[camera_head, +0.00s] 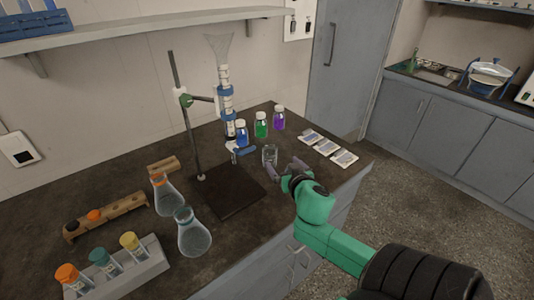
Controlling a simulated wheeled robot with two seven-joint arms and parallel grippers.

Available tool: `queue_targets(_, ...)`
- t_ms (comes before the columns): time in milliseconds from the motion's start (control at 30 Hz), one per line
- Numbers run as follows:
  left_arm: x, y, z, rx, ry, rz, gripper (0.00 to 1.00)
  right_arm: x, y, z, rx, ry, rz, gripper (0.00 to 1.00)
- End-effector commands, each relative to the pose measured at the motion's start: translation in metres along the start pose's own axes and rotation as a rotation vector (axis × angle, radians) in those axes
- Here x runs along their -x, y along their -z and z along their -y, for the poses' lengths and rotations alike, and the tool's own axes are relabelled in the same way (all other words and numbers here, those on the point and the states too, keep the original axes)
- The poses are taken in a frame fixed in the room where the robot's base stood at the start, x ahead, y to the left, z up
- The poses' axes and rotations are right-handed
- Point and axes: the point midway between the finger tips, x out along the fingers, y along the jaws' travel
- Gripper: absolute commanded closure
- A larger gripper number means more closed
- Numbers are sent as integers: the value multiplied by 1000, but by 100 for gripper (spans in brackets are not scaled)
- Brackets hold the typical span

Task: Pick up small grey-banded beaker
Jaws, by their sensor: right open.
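The small beaker (270,154) is clear and stands upright on the dark bench top, just right of the stand's base. A grey band on it is too small to make out. My right gripper (285,169) is open, low over the bench, on the near right side of the beaker. One fingertip shows close to the beaker's lower edge; I cannot tell whether it touches. Nothing shows between the fingers. My left gripper is out of view.
A stand with a burette (225,100) on a black base (234,192) is left of the beaker. Blue, green (261,125) and purple bottles are behind. Packets (327,147) lie right. Flasks (194,235) and a vial rack (118,273) are at the left.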

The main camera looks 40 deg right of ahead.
Motion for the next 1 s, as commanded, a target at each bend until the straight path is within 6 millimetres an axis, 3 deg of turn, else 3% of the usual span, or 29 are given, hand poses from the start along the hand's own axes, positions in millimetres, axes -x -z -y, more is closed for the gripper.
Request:
queue_targets(100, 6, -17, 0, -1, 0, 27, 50, -33, 4, 0, 4, -1, -4, 3)
queue_targets(233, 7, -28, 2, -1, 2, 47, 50, -61, 2, 0, 1, -1, -2, 3)
queue_targets(600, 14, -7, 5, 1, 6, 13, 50, -113, 2, 5, 1, -2, -3, 3)
queue_targets(900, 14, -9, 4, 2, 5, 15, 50, -122, 0, 6, 0, 0, 1, 3)
queue_targets(1000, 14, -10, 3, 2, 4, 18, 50, -122, 0, 6, 1, 0, 1, 42)
